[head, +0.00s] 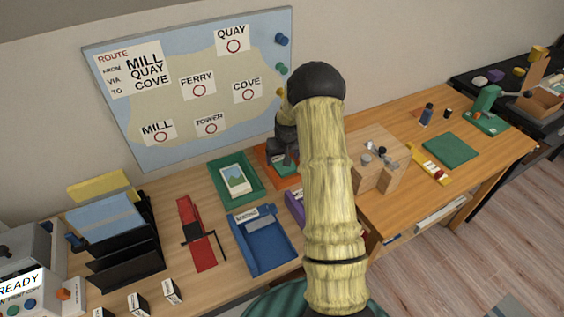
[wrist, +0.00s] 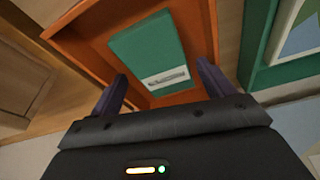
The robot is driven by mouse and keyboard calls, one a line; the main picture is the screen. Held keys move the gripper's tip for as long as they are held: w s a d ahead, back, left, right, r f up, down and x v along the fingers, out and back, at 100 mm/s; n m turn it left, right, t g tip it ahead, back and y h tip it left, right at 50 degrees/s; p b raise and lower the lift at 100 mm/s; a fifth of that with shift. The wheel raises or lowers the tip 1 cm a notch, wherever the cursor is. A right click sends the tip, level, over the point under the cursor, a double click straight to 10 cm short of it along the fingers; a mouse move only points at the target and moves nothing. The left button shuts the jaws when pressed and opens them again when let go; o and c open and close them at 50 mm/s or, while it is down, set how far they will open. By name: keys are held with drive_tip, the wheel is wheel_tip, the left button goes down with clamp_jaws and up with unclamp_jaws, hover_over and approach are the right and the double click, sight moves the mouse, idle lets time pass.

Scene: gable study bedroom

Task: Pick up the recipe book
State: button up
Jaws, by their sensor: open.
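A green book (wrist: 148,52) with a white label lies in an orange tray (wrist: 75,45) in the wrist view. The label is too small to read, so I cannot confirm that it is the recipe book. My gripper (wrist: 162,75) is open, with a dark finger at each side of the book's near end in the picture. The fingers do not visibly hold anything. In the head view my arm and gripper (head: 285,150) cover most of the orange tray (head: 263,152) and the book.
A green tray (head: 216,178) with a picture card stands left of the orange tray. A blue tray (head: 245,255), a red stand (head: 197,235) and a black file rack (head: 140,255) are nearer. A wooden block stand (head: 385,180) is to the right. The map board (head: 215,130) is behind.

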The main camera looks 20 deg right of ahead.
drive_tip(key=shift+x, duration=0.95)
drive_tip(key=c, duration=0.8)
drive_tip(key=shift+o, duration=0.2)
drive_tip(key=shift+r, duration=0.15)
wheel_tip(320, 180, up, 10)
drive_tip(key=shift+f+b, duration=0.1)
drive_tip(key=shift+b, duration=0.2)
